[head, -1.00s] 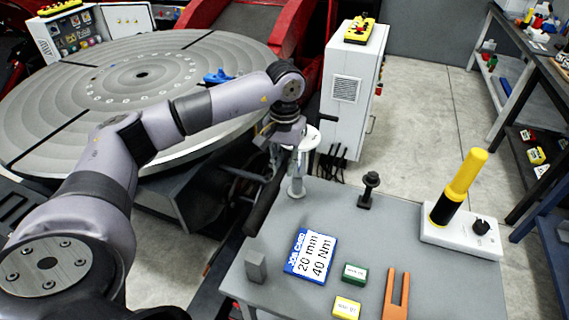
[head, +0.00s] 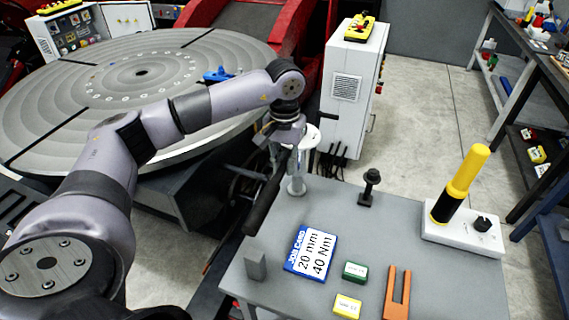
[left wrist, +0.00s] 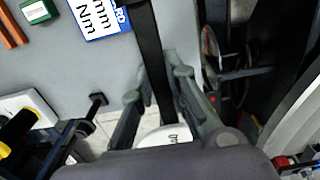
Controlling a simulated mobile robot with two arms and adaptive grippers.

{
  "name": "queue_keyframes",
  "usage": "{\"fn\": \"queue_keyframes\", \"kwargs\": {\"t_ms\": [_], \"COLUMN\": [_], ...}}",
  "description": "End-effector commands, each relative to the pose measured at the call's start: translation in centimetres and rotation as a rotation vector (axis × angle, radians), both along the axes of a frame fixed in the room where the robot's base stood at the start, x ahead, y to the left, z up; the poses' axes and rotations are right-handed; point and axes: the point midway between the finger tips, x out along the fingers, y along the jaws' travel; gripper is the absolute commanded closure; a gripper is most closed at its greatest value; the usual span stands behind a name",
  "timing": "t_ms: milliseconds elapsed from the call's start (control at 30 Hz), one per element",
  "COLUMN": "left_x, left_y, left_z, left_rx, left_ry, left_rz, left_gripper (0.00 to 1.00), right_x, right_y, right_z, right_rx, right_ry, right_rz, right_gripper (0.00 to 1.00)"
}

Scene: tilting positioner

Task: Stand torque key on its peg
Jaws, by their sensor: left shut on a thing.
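The torque key (head: 264,204) is a long dark bar that slopes down to the left over the table's left edge. My left gripper (head: 284,140) is shut on its upper end. In the left wrist view the dark bar (left wrist: 151,50) runs up from between the fingers (left wrist: 153,105). A pale upright post (head: 296,184) with a round foot stands on the table just below and right of the gripper. A white disc (head: 313,137) shows above it, partly hidden by the gripper. Whether key and post touch cannot be told. My right gripper is out of view.
The grey table (head: 335,215) holds a short black post (head: 370,187), a job card (head: 312,252), green (head: 355,271) and yellow (head: 347,305) blocks, an orange fork (head: 397,293), a grey block (head: 256,265) and a yellow-handled device (head: 465,175). The big round positioner plate (head: 60,105) lies left.

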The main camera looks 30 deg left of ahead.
Motion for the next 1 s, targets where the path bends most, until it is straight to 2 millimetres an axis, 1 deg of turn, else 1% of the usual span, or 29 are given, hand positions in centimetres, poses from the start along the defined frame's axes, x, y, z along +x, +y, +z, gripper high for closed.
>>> {"fn": "queue_keyframes", "kwargs": {"t_ms": [33,433,1000], "left_x": [0.1,0.1,0.1], "left_y": [0.0,0.0,0.0], "left_z": [0.2,0.1,-1.9], "left_rx": [-0.001,-0.001,-0.001], "left_ry": [-0.004,-0.004,-0.004], "left_rz": [0.001,0.001,0.001], "left_gripper": [1.00,1.00,1.00], "right_x": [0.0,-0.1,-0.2], "right_y": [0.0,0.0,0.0], "right_z": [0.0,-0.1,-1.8], "right_rx": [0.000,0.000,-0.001], "right_ry": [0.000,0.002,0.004], "right_rz": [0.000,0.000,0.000], "right_gripper": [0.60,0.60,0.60]}}
